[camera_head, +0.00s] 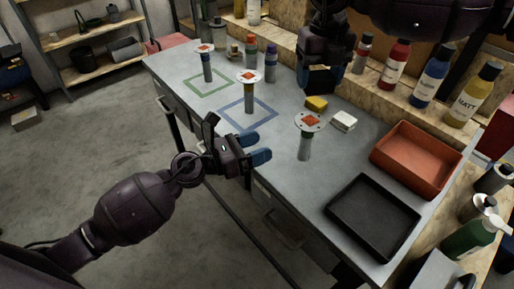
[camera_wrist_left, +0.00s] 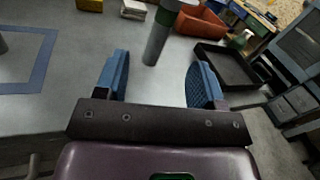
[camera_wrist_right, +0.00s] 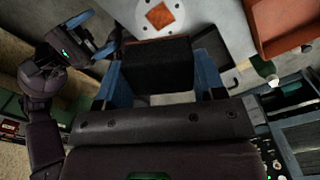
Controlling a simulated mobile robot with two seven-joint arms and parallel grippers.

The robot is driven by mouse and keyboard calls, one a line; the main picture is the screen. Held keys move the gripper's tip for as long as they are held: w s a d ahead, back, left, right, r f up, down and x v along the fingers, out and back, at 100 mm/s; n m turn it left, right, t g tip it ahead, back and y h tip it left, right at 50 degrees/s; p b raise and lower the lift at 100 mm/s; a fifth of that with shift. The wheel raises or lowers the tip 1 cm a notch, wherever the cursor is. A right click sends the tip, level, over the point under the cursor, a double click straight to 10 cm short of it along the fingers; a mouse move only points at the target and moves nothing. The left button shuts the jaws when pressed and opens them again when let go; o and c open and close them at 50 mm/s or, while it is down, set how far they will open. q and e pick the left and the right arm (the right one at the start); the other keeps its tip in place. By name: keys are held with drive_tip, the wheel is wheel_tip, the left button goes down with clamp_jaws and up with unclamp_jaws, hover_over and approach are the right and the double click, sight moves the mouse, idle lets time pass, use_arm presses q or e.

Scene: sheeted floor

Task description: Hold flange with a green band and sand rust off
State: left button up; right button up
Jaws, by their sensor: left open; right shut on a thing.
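The flange with a green band (camera_head: 304,148) stands upright on the grey workbench, a white disc with an orange-brown rust patch on a grey stem. Its green band shows in the left wrist view (camera_wrist_left: 165,16), and its rusty disc in the right wrist view (camera_wrist_right: 160,17). My left gripper (camera_head: 260,148) is open at the bench's front edge, left of the stem. In its wrist view the stem stands beyond and between the blue fingers, apart from them. My right gripper (camera_head: 322,82) is shut on a black block (camera_wrist_right: 158,66), held above the bench behind the flange.
Two other flanges, one with a yellow band (camera_head: 250,92) and one with a blue band (camera_head: 207,68), stand farther left. A red tray (camera_head: 445,184) and black tray (camera_head: 348,222) lie right; bottles line the back.

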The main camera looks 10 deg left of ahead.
sight(302, 136)
use_arm(q)
drive_tip(key=w+d, duration=0.2)
drive_tip(key=d, duration=0.1)
drive_tip(key=w+d+m, duration=0.1)
drive_tip(key=w+d, duration=0.1)
drive_tip(key=d, duration=0.1)
drive_tip(key=w+d+m, duration=0.1)
drive_tip(key=w+d, duration=0.1)
drive_tip(key=d, duration=0.2)
drive_tip(key=shift+w+f+g, duration=0.2)
drive_tip(key=shift+w+g, duration=0.1)
drive_tip(key=shift+c, duration=0.3)
drive_tip(key=c, duration=1.1)
